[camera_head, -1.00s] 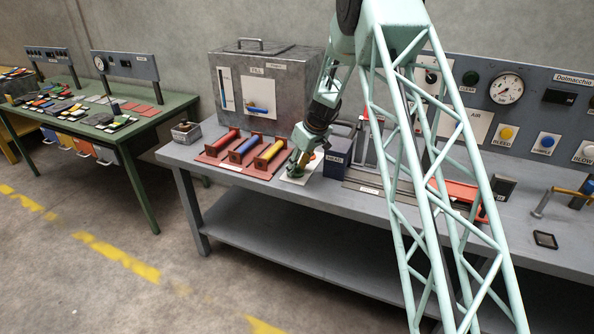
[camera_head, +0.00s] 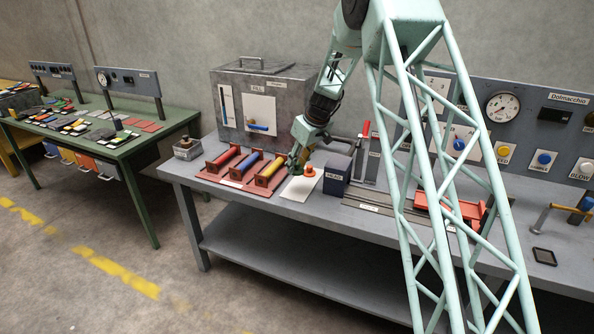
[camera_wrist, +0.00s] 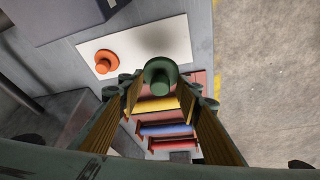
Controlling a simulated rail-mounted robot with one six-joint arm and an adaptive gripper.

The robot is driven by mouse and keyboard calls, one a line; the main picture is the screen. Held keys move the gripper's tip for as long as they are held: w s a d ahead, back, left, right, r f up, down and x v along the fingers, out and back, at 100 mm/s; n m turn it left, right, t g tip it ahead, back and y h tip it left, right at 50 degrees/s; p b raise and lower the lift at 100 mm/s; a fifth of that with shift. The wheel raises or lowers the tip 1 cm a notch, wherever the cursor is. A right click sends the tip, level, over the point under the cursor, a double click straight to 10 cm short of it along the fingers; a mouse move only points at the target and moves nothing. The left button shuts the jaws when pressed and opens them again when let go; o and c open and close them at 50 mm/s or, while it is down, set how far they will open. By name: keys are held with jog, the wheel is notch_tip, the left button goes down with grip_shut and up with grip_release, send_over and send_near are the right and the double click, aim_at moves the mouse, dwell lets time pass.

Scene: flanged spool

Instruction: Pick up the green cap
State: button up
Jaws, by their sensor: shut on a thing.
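The green cap (camera_wrist: 160,74), a round flange with a small knob, sits between the fingertips of my gripper (camera_wrist: 162,92) in the wrist view. My gripper is shut on it. The cap appears held above the bench, at the edge of the white sheet (camera_wrist: 150,45). In the head view my gripper (camera_head: 294,166) is over the left part of the white sheet (camera_head: 297,190), and the cap is too small to make out clearly there. An orange cap (camera_wrist: 105,62) stands on the same sheet, apart from my gripper; it also shows in the head view (camera_head: 309,171).
Left of the sheet, a red-brown rack holds red, blue and yellow (camera_head: 270,173) spools. A dark blue box (camera_head: 336,174) stands close on the right. A grey metal tank (camera_head: 262,105) stands behind. The bench's front edge is near the sheet.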

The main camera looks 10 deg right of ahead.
jog(key=shift+r, duration=0.2)
jog(key=shift+s, duration=0.15)
dwell(0.5)
jog(key=s+d+r+m+h, duration=0.1)
jog(key=s+d+m, duration=0.2)
jog(key=s, duration=1)
jog(key=s+d+r+m+h, duration=0.1)
jog(key=s+d+m, duration=0.2)
jog(key=s, duration=1)
jog(key=shift+d+t, duration=0.3)
jog(key=shift+d, duration=0.25)
jog(key=shift+s+d, duration=0.1)
